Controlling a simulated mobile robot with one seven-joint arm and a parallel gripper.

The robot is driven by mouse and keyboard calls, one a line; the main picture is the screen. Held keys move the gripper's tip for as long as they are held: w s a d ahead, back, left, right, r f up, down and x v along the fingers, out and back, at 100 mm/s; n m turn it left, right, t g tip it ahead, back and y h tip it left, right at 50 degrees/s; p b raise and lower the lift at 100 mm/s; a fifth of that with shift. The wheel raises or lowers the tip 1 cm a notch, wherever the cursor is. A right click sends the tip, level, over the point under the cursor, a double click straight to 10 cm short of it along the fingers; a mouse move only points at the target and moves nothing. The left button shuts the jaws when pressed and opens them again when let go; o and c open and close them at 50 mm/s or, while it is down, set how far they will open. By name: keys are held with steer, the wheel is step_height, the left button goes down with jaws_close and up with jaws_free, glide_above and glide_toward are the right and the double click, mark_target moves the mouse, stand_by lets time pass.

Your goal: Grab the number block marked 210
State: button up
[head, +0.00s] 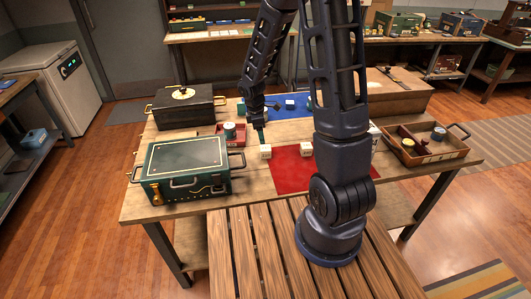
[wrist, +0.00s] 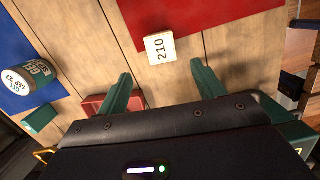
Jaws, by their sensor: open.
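The number block marked 210 (wrist: 160,48) is a small cream cube with dark digits on its upper face. In the wrist view it lies on the wooden tabletop at the edge of the red mat (wrist: 200,14). The cream block (head: 266,151) at the left edge of the red mat in the head view appears to be the same one. My gripper (wrist: 163,82) is open, with its two green fingers apart and nothing between them. The block lies ahead of the fingertips, roughly centred between them. In the head view my gripper (head: 259,135) hangs just behind the block.
Another cream block (head: 306,149) sits at the red mat's back edge. A green case (head: 186,163) stands front left, a black case (head: 183,118) behind it. A wooden tray (head: 430,155) is at right. A labelled jar (wrist: 40,75) and red tray (wrist: 93,104) lie near my gripper.

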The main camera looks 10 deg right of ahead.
mark_target(265, 148)
steer(key=f, duration=0.4)
steer(key=shift+d+f, duration=0.2)
steer(key=shift+d, duration=0.15)
steer(key=shift+s+d+f, duration=0.1)
steer(key=shift+d+f, duration=0.1)
steer(key=shift+f, duration=0.65)
steer(key=shift+s+d+f, duration=0.1)
steer(key=shift+d+f, duration=0.1)
steer(key=shift+f, duration=0.7)
steer(key=shift+s+d+f, duration=0.1)
steer(key=shift+d+f, duration=0.1)
steer(key=shift+f, duration=0.65)
steer(key=c, duration=1.1)
steer(key=shift+o, duration=0.2)
steer(key=shift+r, duration=0.1)
